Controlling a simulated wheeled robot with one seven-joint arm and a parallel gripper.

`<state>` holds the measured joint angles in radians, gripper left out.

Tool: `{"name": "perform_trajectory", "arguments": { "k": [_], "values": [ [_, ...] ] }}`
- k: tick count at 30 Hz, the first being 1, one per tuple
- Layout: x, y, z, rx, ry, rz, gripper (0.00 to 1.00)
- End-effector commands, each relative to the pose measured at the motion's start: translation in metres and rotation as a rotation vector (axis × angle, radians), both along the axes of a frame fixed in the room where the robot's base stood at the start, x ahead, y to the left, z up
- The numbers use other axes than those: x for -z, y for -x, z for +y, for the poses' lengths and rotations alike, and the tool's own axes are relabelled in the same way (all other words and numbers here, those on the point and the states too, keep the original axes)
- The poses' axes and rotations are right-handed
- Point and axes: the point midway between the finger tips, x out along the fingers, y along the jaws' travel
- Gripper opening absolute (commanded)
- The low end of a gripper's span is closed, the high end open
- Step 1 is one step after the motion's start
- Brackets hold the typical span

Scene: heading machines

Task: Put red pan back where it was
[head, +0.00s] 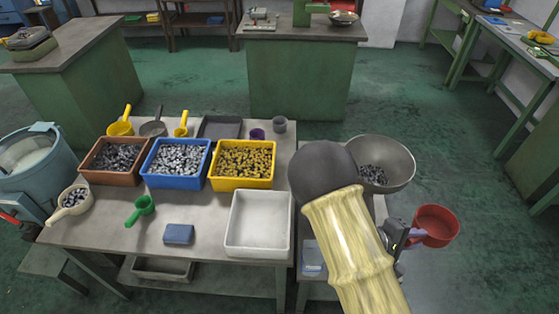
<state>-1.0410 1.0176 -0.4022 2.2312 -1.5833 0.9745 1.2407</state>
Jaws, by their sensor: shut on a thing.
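The red pan (437,222) is a small round scoop with an open top, in the right part of the head view. My gripper (410,236) is shut on it at its left side, where the handle would be. The pan is held clear of the tables, with green floor behind it, just right of and below the large metal bowl. It looks roughly level, and no contents can be made out. My yellow-sleeved arm hides part of the stand beside the main table.
The metal bowl (400,165) holds grey parts. Floor is open at right.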

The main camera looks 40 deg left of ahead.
Motion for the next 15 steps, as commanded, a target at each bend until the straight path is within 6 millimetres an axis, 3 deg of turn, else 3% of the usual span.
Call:
{"name": "perform_trajectory", "arguments": {
  "k": [1,6,10,15],
  "values": [
    [0.017,-0.002,-0.018,0.024,0.01,0.006,0.0],
    [0.063,-0.003,-0.065,0.082,0.006,0.008,0.0],
    [0.083,0.0,-0.087,0.11,0.002,0.007,0.0],
    [0.09,0.002,-0.094,0.121,-0.003,0.005,0.0]
  ]
}}
